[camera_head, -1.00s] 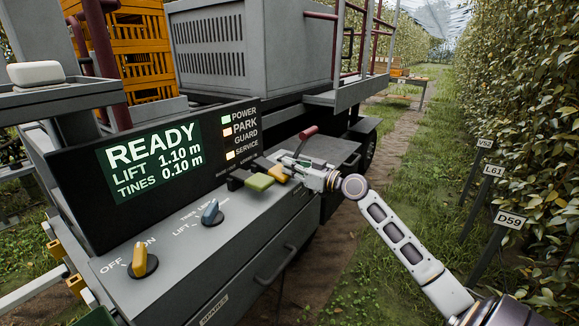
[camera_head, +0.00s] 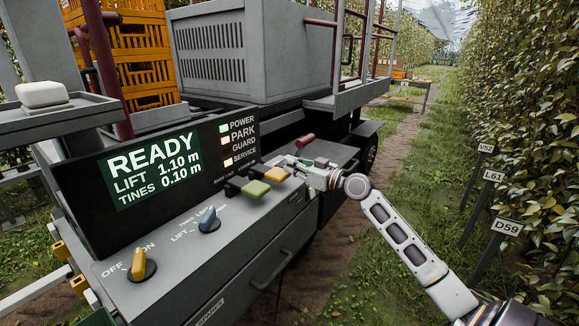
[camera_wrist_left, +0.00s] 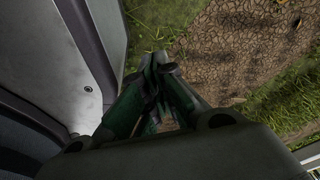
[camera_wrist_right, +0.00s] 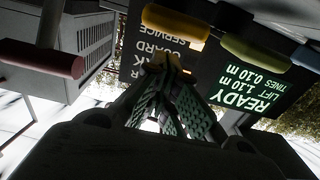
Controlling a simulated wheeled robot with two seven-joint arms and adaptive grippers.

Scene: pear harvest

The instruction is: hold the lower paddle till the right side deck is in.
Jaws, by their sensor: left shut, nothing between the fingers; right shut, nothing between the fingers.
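A yellow paddle (camera_head: 278,174) and a green paddle (camera_head: 255,189) stick out from the front of the dark control panel; their small labels are too small to read. My right gripper (camera_head: 284,161) is shut and empty, just beside and behind the yellow paddle. In the right wrist view its fingertips (camera_wrist_right: 165,62) point close to the yellow paddle (camera_wrist_right: 176,23); I cannot tell whether they touch. A grey side deck (camera_head: 345,97) with red rails juts out on the machine's right. My left gripper (camera_wrist_left: 160,62) is shut and empty above bare ground and grass.
The display (camera_head: 155,167) reads READY, LIFT 1.10 m, TINES 0.10 m. A red-handled lever (camera_head: 305,140) stands behind my right gripper. A blue knob (camera_head: 209,218) and a yellow OFF/ON knob (camera_head: 139,265) sit on the console. Hedge and row signs (camera_head: 507,226) line the right.

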